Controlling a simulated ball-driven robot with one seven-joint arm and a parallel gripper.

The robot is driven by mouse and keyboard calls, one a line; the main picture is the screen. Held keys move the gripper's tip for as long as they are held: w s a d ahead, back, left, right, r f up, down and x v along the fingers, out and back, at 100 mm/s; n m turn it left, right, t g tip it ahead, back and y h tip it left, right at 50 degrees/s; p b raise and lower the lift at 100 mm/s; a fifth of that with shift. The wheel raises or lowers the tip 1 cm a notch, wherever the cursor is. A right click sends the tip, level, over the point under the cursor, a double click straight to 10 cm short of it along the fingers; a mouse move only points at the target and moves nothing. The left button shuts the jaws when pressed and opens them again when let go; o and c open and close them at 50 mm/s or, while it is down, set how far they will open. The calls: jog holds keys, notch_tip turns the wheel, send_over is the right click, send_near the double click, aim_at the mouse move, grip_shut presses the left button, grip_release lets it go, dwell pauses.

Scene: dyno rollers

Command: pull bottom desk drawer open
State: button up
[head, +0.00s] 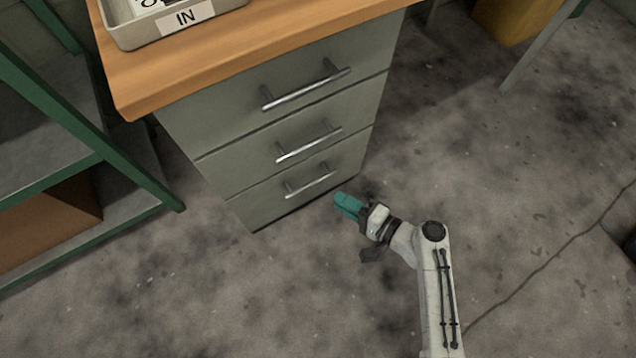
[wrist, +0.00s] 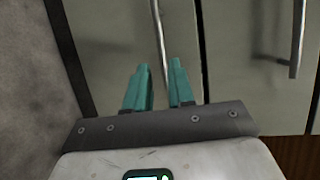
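The bottom desk drawer (head: 270,205) is the lowest of three grey drawers and looks shut. Its silver bar handle (head: 310,186) is on its front. My gripper (head: 346,206), with teal fingers, is low in front of the drawer, just right of the handle and apparently apart from it. In the wrist view, the fingers of my gripper (wrist: 158,63) are spread with a gap between them. The bottom handle (wrist: 158,30) appears as an upright bar beyond the fingertips, in line with that gap. I cannot tell the exact distance to it.
The middle drawer handle (head: 308,144) and top drawer handle (head: 305,86) are above; the middle one shows in the wrist view (wrist: 297,40). The wooden desktop (head: 240,50) overhangs. A green-framed shelf (head: 75,125) stands left. The floor (head: 250,290) before the drawers is clear.

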aim_at(312, 184)
jog(key=b+x, duration=0.3)
jog(key=x, duration=0.7)
jog(key=shift+a, duration=0.15)
jog(key=shift+c, duration=0.4)
grip_shut()
